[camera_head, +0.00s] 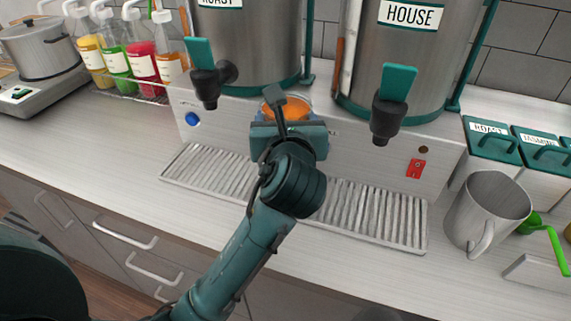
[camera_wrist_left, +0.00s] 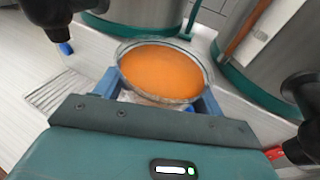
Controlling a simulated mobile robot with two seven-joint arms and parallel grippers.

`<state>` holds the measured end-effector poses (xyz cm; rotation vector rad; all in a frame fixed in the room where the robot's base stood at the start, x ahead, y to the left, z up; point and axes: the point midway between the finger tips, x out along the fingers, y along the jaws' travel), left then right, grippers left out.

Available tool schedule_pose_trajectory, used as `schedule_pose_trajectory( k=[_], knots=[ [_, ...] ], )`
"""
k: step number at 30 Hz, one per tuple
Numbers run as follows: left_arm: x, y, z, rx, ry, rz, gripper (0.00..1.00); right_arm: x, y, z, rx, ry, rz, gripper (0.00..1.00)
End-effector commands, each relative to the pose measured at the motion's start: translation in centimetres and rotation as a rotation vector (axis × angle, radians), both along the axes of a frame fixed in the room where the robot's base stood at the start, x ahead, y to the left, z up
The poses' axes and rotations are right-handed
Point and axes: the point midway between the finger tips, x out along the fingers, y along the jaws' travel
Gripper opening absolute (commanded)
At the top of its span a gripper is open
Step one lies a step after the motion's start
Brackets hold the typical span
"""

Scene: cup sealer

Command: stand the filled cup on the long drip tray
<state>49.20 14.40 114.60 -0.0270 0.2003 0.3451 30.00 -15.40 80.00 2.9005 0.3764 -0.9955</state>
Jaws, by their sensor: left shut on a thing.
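The filled cup (camera_wrist_left: 162,72) is clear with an orange drink in it. In the left wrist view it sits between the blue fingers of my left gripper (camera_wrist_left: 160,95). In the head view only the cup's orange top (camera_head: 290,108) shows behind my left gripper (camera_head: 288,130), which is shut on it. The cup looks about upright. The long drip tray (camera_head: 375,214) is a ribbed metal strip in front of the dispensers. My gripper and cup are over its middle part in the picture; the cup's base is hidden, so I cannot tell whether it touches the tray. My right gripper is not seen.
Two steel dispensers with dark taps (camera_head: 207,82) and (camera_head: 389,105) flank the cup. A metal pitcher (camera_head: 488,212) stands right of the tray, near green-lidded bins (camera_head: 492,141). Syrup bottles (camera_head: 140,62) and a pot (camera_head: 38,48) are at the left. The counter's front left is clear.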

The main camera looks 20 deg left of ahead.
Motion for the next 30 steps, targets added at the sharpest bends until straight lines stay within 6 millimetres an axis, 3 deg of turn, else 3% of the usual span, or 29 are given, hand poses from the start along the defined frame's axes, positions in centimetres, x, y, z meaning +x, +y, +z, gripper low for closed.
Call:
schedule_pose_trajectory(
  k=[3,11,18,29,30],
  knots=[
    [0.0,0.0,-2.6,0.002,0.003,-0.002,0.47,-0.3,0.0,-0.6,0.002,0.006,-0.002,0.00],
    [0.0,0.0,-4.8,0.001,-0.002,-0.001,0.47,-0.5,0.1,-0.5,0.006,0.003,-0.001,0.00],
    [-0.1,0.0,-7.9,0.002,0.000,-0.002,0.47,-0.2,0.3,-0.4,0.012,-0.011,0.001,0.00],
    [0.0,0.0,-8.1,0.000,-0.002,-0.001,0.47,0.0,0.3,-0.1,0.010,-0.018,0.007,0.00],
    [0.0,0.0,-8.4,0.000,0.001,-0.001,0.71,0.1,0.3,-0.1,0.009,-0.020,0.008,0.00]
  ],
)
